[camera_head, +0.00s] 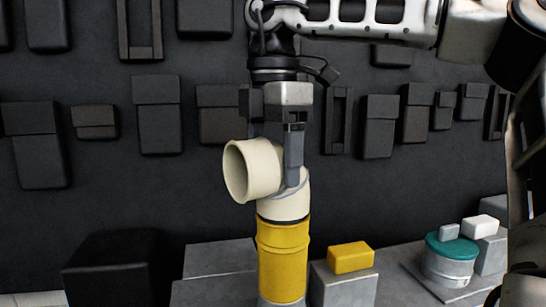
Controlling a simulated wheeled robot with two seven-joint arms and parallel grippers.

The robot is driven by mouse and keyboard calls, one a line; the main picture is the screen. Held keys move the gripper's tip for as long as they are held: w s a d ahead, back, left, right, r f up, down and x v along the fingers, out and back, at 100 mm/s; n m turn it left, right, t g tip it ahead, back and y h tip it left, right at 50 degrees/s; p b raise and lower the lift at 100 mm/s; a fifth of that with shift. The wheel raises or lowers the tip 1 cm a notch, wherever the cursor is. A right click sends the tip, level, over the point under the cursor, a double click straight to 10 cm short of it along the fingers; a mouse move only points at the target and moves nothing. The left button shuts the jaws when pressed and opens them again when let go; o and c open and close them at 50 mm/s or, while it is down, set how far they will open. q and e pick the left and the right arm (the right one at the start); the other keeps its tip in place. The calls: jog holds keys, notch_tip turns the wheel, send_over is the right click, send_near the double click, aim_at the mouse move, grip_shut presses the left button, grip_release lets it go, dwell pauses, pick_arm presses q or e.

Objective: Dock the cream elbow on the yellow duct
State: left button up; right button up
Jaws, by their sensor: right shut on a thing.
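The cream elbow (254,170) is near the middle of the view, with its round open mouth facing left and its other end pointing down. My right gripper (276,158) comes from above and is shut on the elbow, one finger in front at the right and the other partly hidden behind it. The yellow duct (282,262) stands upright directly below. The elbow's lower end meets the duct's top at a thin dark line, and I cannot tell whether it is seated or just above. My left gripper is not in view.
A yellow block (350,257) sits on a grey block (343,287) just right of the duct. A teal-lidded round can (450,260) stands farther right near a white block (480,227). A black box (110,268) is at left. A dark wall with boxes lies behind.

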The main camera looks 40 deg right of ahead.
jog(key=shift+f, duration=0.4)
jog(key=o, duration=0.8)
jog(key=shift+r, duration=0.1)
jog(key=shift+r, duration=5.4)
jog(key=shift+s, duration=0.1)
